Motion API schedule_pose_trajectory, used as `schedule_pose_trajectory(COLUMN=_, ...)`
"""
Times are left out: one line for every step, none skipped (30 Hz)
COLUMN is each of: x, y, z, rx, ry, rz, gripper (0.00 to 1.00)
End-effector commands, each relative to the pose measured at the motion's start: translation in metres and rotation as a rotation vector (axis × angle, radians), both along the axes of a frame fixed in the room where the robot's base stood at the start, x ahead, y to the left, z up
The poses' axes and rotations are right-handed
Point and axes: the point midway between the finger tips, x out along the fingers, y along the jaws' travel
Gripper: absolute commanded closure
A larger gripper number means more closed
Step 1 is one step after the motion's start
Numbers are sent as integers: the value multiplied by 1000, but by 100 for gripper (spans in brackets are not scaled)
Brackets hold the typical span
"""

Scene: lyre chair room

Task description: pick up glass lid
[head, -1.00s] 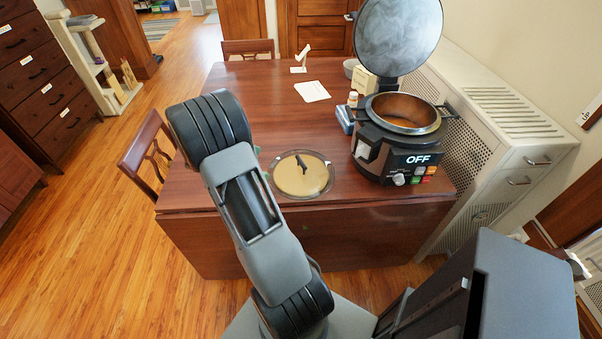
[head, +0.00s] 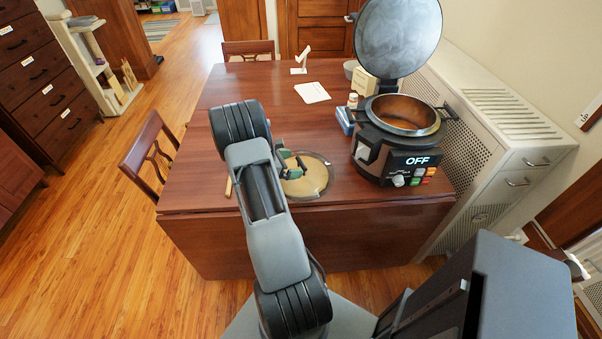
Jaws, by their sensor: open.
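The glass lid (head: 316,184) is a round, yellowish disc with a clear rim. It lies flat on the brown table, near its front edge and left of the cooker. Its dark handle, visible a second ago, is now hard to make out behind the fingers. My gripper (head: 296,163) shows greenish fingers over the lid's upper left part. They are open, one on each side of the handle area. I cannot tell whether they touch it. My arm covers the table just left of the lid.
The cooker (head: 397,140), marked OFF, stands right of the lid with its own lid (head: 398,38) raised. A blue box with bottles (head: 347,116) is beside it. A white card (head: 312,92) and white stand (head: 300,62) lie farther back. The table's back left is clear.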

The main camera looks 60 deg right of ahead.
Motion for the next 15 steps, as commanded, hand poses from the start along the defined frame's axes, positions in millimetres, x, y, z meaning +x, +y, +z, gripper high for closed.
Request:
schedule_pose_trajectory(x=-4, y=-5, z=-2, rx=1, ry=2, rz=-3, gripper=0)
schedule_pose_trajectory(x=-6, y=-9, z=-4, rx=1, ry=3, rz=-3, gripper=0)
schedule_pose_trajectory(x=-9, y=-14, z=-6, rx=1, ry=2, rz=-5, gripper=0)
schedule_pose_trajectory(x=-11, y=-17, z=-8, rx=2, ry=2, rz=-4, gripper=0)
schedule_pose_trajectory(x=-13, y=-20, z=-10, rx=2, ry=3, rz=-3, gripper=0)
schedule_pose_trajectory(x=-15, y=-24, z=-12, rx=1, ry=2, rz=-3, gripper=0)
schedule_pose_trajectory(x=-17, y=-26, z=-13, rx=1, ry=2, rz=-3, gripper=0)
schedule_pose_trajectory(x=-18, y=-29, z=-14, rx=1, ry=2, rz=-3, gripper=0)
schedule_pose_trajectory(x=-20, y=-31, z=-16, rx=0, ry=2, rz=-2, gripper=0)
schedule_pose_trajectory(x=-21, y=-33, z=-17, rx=0, ry=1, rz=-2, gripper=0)
schedule_pose_trajectory(x=-22, y=-34, z=-17, rx=0, ry=1, rz=-2, gripper=0)
schedule_pose_trajectory(x=-22, y=-35, z=-18, rx=0, ry=1, rz=-2, gripper=0)
schedule_pose_trajectory(x=-23, y=-36, z=-18, rx=0, ry=1, rz=-2, gripper=0)
schedule_pose_trajectory(x=-23, y=-36, z=-18, rx=0, ry=0, rz=-1, gripper=0)
schedule_pose_trajectory(x=-23, y=-36, z=-19, rx=0, ry=0, rz=-1, gripper=0)
